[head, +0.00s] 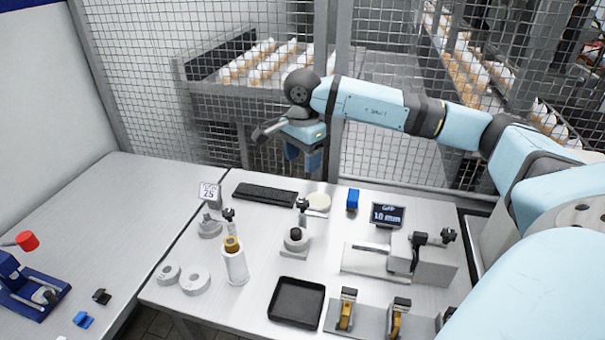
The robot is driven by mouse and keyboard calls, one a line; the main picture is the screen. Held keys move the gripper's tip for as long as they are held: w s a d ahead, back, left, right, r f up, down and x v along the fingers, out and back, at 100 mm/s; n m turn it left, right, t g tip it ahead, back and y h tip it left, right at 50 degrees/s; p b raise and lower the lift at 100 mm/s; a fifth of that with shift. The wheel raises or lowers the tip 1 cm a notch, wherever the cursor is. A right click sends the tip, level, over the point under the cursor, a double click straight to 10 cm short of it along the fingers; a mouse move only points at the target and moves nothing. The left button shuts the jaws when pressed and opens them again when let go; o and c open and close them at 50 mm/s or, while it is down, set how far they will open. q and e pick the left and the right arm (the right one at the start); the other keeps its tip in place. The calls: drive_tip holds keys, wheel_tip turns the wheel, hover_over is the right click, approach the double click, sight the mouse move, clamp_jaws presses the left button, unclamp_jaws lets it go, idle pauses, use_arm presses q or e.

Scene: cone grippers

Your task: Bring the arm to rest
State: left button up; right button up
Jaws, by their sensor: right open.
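My right arm (365,102) is light blue and reaches in from the right, across the back of the scene. It is stretched out, with its dark wrist joint at the upper middle. My right gripper (303,157) hangs below that wrist with blue fingers pointing down. It is open, with nothing seen between the fingers. It is above and behind the table's back edge, in front of the mesh fence, and apart from the objects on the table. My left gripper is not in view.
The white table (255,265) carries a black tray (297,318), a keyboard (265,194), a small display (388,213), a grey vise-like fixture (425,262), a white bottle (235,265) and white rings (195,281). A mesh fence (150,80) stands behind. A blue device (35,292) sits at left.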

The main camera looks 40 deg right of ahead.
drive_tip(key=shift+r, duration=0.45)
